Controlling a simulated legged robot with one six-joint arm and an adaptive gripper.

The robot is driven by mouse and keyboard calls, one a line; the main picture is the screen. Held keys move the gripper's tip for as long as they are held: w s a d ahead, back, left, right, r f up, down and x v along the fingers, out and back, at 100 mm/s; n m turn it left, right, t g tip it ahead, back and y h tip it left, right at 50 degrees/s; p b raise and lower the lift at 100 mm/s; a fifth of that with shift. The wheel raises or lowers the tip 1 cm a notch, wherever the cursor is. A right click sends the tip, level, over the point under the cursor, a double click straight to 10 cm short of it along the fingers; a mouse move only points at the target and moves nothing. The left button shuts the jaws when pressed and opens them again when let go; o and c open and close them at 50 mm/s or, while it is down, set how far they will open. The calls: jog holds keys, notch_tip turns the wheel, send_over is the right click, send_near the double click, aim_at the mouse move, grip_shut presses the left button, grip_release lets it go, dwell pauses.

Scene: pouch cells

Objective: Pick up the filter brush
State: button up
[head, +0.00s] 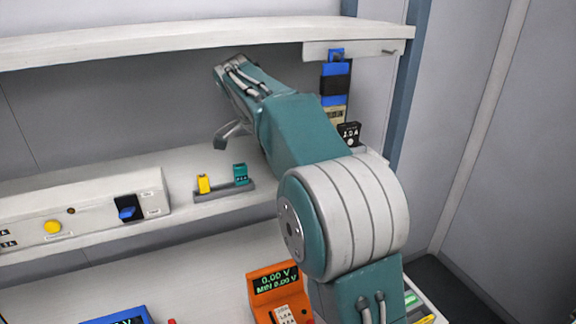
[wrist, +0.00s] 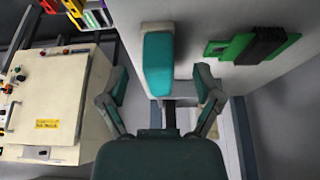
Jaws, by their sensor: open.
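I cannot tell for sure which thing is the filter brush. In the wrist view a green piece with a dark ridged block (wrist: 262,44) sits against the pale wall at the upper right; it may be the brush. In the head view my gripper (head: 232,110) is beyond my forearm, below the upper shelf and above the lower one, partly hidden by the arm.
An upper shelf (head: 180,38) overhangs my arm. A blue and black item (head: 335,85) hangs at its right end. The lower shelf carries a small rack with yellow (head: 203,184) and teal (head: 240,174) pieces and a control panel (head: 85,218). An orange meter (head: 277,290) stands below.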

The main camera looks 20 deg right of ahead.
jog(key=d+f, duration=0.1)
jog(key=d, duration=0.1)
jog(key=d+f, duration=0.1)
jog(key=d, duration=0.2)
jog(key=shift+d+f, duration=0.3)
jog(key=shift+f, duration=0.1)
jog(key=shift+a, duration=0.8)
grip_shut()
jog(key=shift+d, duration=0.5)
jog(key=shift+a+r, duration=0.15)
jog(key=shift+r, duration=0.65)
jog(key=shift+a+r, duration=0.1)
jog(key=shift+r, duration=0.7)
jog(key=shift+s+r, duration=0.2)
jog(key=s, duration=1.7)
jog(key=shift+s, duration=0.4)
